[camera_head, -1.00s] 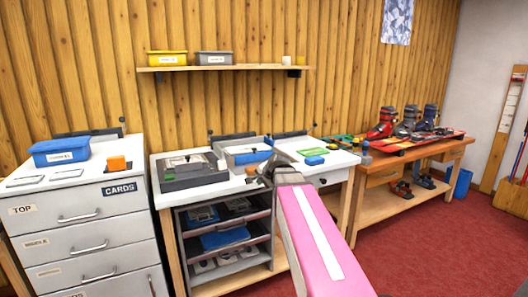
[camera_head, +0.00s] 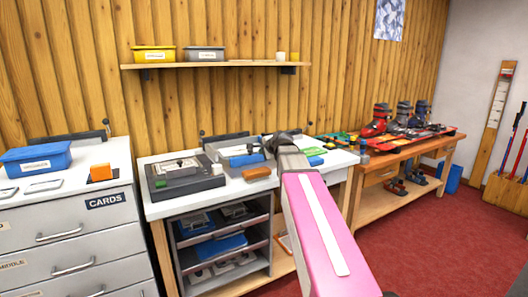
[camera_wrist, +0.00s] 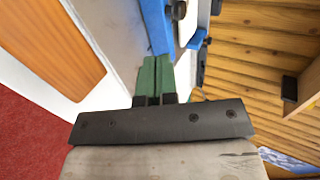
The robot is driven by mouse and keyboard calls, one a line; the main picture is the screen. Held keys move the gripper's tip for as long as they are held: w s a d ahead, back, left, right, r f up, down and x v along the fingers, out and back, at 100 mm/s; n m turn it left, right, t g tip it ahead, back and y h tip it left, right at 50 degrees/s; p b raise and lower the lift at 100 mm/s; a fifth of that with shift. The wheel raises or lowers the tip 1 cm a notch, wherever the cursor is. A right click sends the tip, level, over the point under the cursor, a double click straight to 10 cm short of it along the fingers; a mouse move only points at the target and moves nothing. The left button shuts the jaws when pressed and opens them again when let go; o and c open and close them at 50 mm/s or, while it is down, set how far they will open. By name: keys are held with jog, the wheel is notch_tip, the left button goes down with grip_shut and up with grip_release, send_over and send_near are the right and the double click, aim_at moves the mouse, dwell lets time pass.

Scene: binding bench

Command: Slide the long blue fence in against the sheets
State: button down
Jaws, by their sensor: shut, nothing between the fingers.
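The long blue fence (camera_head: 247,159) lies in the grey tray (camera_head: 226,150) on the white bench, its far end hidden by my arm. In the wrist view the blue fence (camera_wrist: 155,25) runs along a grey wall, right by my fingertips; I cannot tell whether they touch it. My gripper (camera_wrist: 154,72) has green fingers, shut and empty. In the head view my wrist is at the right end of the tray and hides the fingers. I cannot make out the sheets clearly.
A brown block (camera_head: 257,173) lies on the bench in front of the tray. A dark grey press (camera_head: 187,179) stands left of the tray. A green card (camera_head: 313,151) and a blue item (camera_head: 315,161) lie to the right. A wall shelf (camera_head: 218,65) hangs above.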

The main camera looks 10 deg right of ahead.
send_near(251, 154)
jog(key=x, duration=0.4)
jog(key=shift+w+a+f, duration=0.15)
jog(key=shift+w+f, duration=0.05)
jog(key=shift+f, duration=0.05)
jog(key=shift+w+a, duration=0.25)
jog(key=shift+w, duration=0.35)
jog(key=w+a, duration=0.1)
jog(key=w, duration=0.4)
jog(key=w+a, duration=0.2)
jog(key=w, duration=0.2)
jog(key=w+a, duration=0.1)
jog(key=w, duration=0.4)
jog(key=shift+w+a, duration=0.3)
jog(key=shift+a, duration=0.05)
jog(key=shift+s, duration=0.1)
